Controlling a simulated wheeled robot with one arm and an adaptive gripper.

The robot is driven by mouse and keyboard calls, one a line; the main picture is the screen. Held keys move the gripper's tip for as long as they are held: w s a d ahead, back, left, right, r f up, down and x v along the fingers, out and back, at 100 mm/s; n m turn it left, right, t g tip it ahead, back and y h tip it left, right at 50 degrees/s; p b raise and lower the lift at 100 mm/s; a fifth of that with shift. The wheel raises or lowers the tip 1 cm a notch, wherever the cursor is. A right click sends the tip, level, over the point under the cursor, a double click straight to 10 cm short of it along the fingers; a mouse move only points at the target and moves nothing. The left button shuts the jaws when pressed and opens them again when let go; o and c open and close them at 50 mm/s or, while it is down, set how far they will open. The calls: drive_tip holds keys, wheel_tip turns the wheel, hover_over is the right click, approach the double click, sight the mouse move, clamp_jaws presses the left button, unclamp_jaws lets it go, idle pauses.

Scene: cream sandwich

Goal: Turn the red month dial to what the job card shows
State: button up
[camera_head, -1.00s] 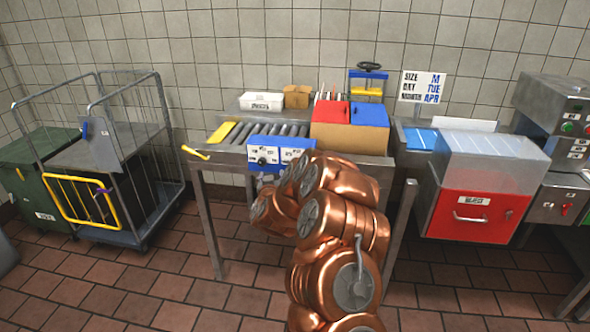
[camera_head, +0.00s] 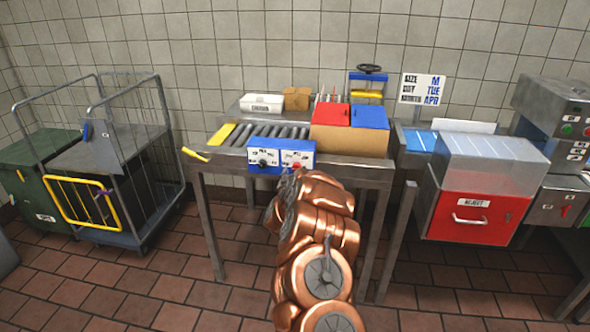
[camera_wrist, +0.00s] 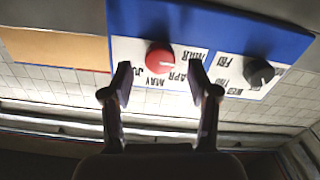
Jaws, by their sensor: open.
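The red month dial (camera_head: 297,166) is on the right of a blue-edged control panel (camera_head: 282,168) on the table's front. MAY and part of another label also show. My gripper (camera_wrist: 160,70) is open, with one finger on each side of the dial's lower edge in that view, apparently not touching it. A black dial (camera_wrist: 259,73) sits beside it. The job card (camera_head: 422,88) reads M, TUE, APR.
Rollers (camera_head: 265,134) and a box with red and blue lids (camera_head: 350,136) lie above the panel. A yellow-tipped lever (camera_head: 195,155) juts out left. A wheeled cage (camera_head: 115,170) stands left, a red reject bin (camera_head: 470,216) right.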

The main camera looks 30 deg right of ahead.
sight(296, 167)
drive_tip(key=shift+w+d, duration=0.25)
drive_tip(key=shift+w, duration=0.05)
drive_tip(key=shift+x, duration=0.85)
drive_tip(key=shift+f, duration=0.1)
clamp_jaws()
